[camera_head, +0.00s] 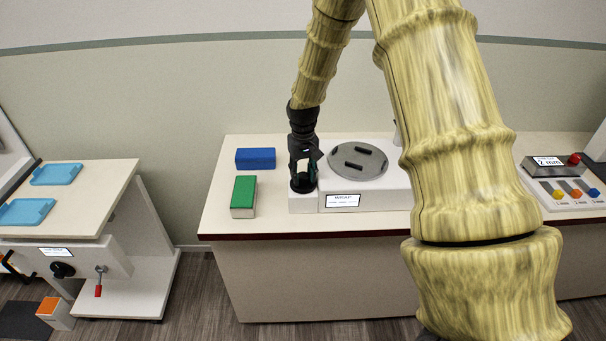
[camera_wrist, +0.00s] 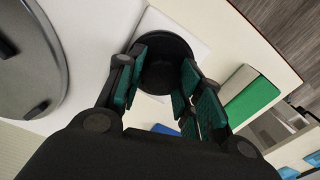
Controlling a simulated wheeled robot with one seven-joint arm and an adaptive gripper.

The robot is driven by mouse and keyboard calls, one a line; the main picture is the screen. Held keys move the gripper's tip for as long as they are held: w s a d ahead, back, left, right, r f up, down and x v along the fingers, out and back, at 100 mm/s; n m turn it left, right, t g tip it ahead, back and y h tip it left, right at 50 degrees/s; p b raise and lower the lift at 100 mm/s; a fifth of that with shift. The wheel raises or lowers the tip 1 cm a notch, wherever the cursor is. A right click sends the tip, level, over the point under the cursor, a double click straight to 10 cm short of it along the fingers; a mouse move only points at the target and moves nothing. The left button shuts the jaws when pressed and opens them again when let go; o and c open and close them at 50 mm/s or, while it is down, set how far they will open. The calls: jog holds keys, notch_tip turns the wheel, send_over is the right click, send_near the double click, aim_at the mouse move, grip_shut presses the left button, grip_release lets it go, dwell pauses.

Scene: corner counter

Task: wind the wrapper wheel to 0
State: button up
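The wrapper is a white box (camera_head: 380,196) on the counter with a grey round turntable (camera_head: 357,160) on top and a front label (camera_head: 343,201) reading WRAP; its smaller line is too small to read. A black round wheel (camera_head: 303,185) sits on the box's left end. It also shows in the wrist view (camera_wrist: 166,62). My gripper (camera_head: 304,173) points down over this wheel. In the wrist view its teal-padded fingers (camera_wrist: 160,78) stand apart, one on each side of the wheel. Whether the pads touch the wheel cannot be told.
A blue block (camera_head: 255,158) and a green block (camera_head: 243,196) lie left of the wrapper. A box with coloured buttons (camera_head: 566,190) and a "2 mm" display (camera_head: 548,162) stand at right. A separate bench (camera_head: 75,215) with blue trays is at left.

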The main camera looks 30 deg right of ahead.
aim_at(303, 175)
jog(key=o, duration=0.3)
jog(key=shift+r, duration=4.05)
